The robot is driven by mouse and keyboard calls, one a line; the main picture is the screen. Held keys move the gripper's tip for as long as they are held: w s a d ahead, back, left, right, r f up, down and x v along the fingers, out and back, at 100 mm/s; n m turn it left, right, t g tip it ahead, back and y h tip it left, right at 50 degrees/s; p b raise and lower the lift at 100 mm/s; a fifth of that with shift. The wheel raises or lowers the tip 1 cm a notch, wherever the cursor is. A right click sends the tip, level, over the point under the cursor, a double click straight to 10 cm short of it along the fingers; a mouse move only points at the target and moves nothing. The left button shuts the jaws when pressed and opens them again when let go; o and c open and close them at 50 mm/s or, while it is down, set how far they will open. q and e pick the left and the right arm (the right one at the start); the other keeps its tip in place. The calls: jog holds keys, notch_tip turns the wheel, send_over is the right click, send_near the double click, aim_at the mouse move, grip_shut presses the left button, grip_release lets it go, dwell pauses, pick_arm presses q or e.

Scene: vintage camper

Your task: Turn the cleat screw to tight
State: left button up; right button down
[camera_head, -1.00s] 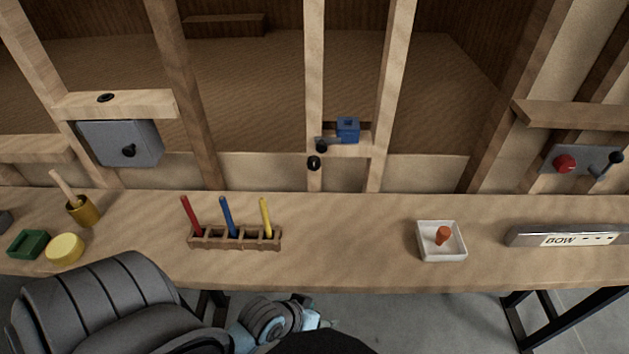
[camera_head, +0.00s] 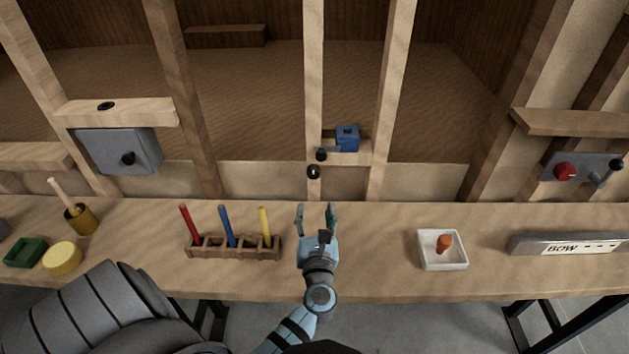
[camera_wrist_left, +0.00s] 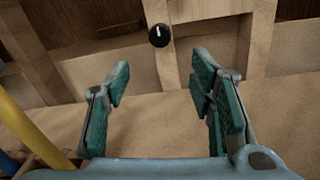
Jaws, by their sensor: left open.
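A small round black knob (camera_head: 313,171) with a light pointer mark sits on the wooden post behind the bench; I take it to be the cleat screw. In the left wrist view the knob (camera_wrist_left: 159,35) shows beyond the fingertips, its white mark roughly upright. Just above it are a blue block (camera_head: 347,137) and a small black-ended lever (camera_head: 321,154) on a crosspiece. My left gripper (camera_head: 316,210) is open and empty over the bench, below and in front of the knob, apart from it. It also shows in the left wrist view (camera_wrist_left: 160,80).
A wooden rack (camera_head: 234,252) with red, blue and yellow sticks stands close left of my left gripper. A white tray (camera_head: 443,264) with an orange peg lies to the right. The bench between gripper and tray is clear. A grey box (camera_head: 120,150) is on the left wall.

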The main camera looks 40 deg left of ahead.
aim_at(314, 176)
pick_arm(q)
jog(key=b+x, duration=0.1)
jog(key=x, duration=1.1)
jog(key=shift+s, duration=0.1)
jog(key=c, duration=1.2)
